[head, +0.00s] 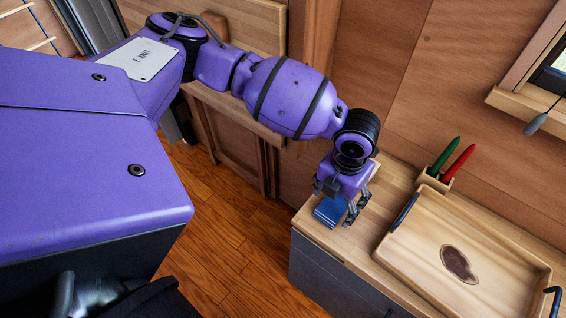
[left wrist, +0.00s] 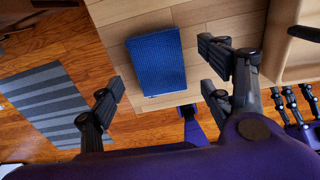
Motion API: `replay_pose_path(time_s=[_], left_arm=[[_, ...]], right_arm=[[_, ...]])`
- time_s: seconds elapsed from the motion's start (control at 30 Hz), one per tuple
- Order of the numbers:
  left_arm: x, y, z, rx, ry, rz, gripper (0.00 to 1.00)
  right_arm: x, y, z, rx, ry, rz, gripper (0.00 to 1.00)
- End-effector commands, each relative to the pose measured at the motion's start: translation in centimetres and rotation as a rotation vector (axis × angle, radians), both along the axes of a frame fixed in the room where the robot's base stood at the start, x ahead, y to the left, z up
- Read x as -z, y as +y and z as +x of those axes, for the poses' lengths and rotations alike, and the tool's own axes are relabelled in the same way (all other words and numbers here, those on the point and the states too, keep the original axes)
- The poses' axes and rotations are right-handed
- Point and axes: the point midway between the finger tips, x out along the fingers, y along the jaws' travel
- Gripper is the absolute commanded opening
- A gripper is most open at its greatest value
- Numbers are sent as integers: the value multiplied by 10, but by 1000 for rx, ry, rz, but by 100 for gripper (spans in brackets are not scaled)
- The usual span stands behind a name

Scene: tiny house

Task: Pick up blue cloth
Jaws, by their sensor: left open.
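The blue cloth (head: 330,209) lies as a flat folded rectangle near the left corner of the wooden counter top (head: 385,215). My left gripper (head: 341,203) is above it, pointing down and partly covering it in the head view. In the left wrist view the whole blue cloth (left wrist: 157,62) shows between the spread fingers of my left gripper (left wrist: 163,82). That gripper is open and empty. What looks like my right gripper (left wrist: 291,104) shows at the right edge of the left wrist view; its finger opening is unclear.
A wooden tray (head: 425,262) with blue handles and a dark stain stands right of the cloth. Behind it is a small holder (head: 432,183) with a green and a red pen. Past the counter edge is wooden floor (head: 215,215) with a striped rug (left wrist: 45,105).

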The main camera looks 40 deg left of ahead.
Motion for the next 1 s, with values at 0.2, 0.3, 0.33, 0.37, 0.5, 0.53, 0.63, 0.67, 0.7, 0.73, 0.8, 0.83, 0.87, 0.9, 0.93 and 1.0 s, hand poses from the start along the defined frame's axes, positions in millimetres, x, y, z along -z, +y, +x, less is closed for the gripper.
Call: replay_pose_path(time_s=[0.2,0.3,0.33,0.37,0.5,0.53,0.63,0.67,0.7,0.73,0.8,0.83,0.87,0.9,0.93,1.0], left_arm=[[28,1,-3,-3,5,-1,72],[28,1,-2,-3,4,-1,72],[27,1,-2,-3,4,-1,72],[27,1,-2,-3,4,-1,72],[27,1,-2,-3,3,-1,55],[27,1,-2,-3,3,-1,51],[26,1,-1,-3,2,-1,38],[26,1,-1,-3,2,-1,34],[26,1,-1,-3,2,-1,32],[26,1,-1,-3,1,-1,32],[26,1,-1,-2,1,-1,32],[26,1,-1,-2,1,-1,32],[25,0,-1,-2,0,-1,32],[25,0,0,-2,0,-1,32],[25,0,0,-2,0,-1,32],[23,0,0,-2,-1,-1,31]], right_arm=[[-1,5,3,5,-5,10,40],[-1,7,2,8,-4,14,40],[-1,7,2,8,-4,15,40],[-1,7,2,8,-4,15,40],[0,7,0,9,-1,14,40],[0,7,0,8,0,14,40],[1,6,-1,6,3,11,40],[1,5,-2,6,4,10,40],[1,5,-2,5,4,10,40],[1,4,-2,5,4,8,40],[1,3,-2,3,5,6,40],[1,2,-3,2,5,5,40],[2,2,-3,1,5,3,40],[2,1,-3,1,5,2,40],[1,0,-3,0,6,1,40],[1,0,-3,0,6,0,40]])
